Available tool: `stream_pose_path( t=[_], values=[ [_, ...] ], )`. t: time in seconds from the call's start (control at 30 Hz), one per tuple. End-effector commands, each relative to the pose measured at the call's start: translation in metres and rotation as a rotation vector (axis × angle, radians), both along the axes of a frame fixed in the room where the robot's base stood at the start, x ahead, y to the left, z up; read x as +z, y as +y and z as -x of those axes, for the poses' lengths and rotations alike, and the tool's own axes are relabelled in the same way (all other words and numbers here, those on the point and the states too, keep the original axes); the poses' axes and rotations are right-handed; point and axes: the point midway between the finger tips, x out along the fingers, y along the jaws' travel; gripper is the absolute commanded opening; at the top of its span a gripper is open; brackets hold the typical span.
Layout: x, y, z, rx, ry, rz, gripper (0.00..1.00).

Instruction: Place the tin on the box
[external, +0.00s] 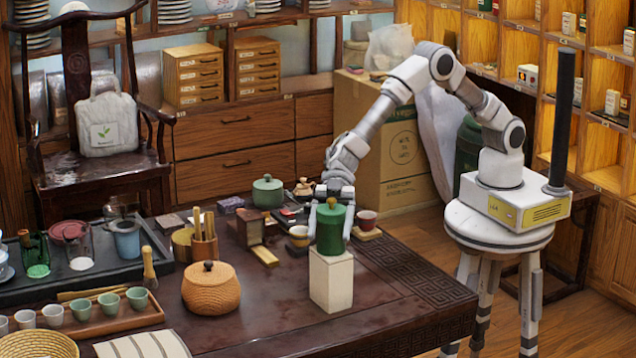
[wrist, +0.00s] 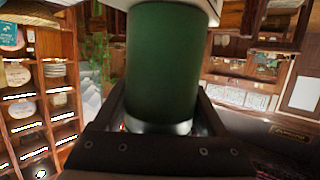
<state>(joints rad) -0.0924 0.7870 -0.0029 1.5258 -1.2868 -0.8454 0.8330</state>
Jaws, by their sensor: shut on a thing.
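The green tin (external: 330,230) is upright at the top of the white box (external: 331,282), which stands on the dark table. The tin's bottom appears at the box's top face; I cannot tell whether it rests there or hangs just above. My gripper (external: 331,205) reaches down from above with its fingers around the tin's upper part. In the wrist view the tin (wrist: 163,65) fills the middle, between the two fingers of my gripper (wrist: 162,110).
A woven round jar (external: 211,290) stands left of the box on the table (external: 400,300). A tray with small green cups (external: 90,322) lies at the left. The table's right front is clear.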

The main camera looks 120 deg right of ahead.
Motion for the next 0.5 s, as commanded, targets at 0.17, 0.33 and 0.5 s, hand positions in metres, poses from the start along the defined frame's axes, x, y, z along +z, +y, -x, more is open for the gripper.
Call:
stream_pose_path(
  t=[0.17,0.33,0.5],
  values=[
    [-0.0011,-0.0002,0.0001,0.0,0.001,-0.001,0.98],
    [-0.001,-0.0002,0.0,0.0,0.001,-0.001,1.0],
    [0.0038,-0.0015,0.0006,-0.001,0.0,0.0,1.0]
  ],
)
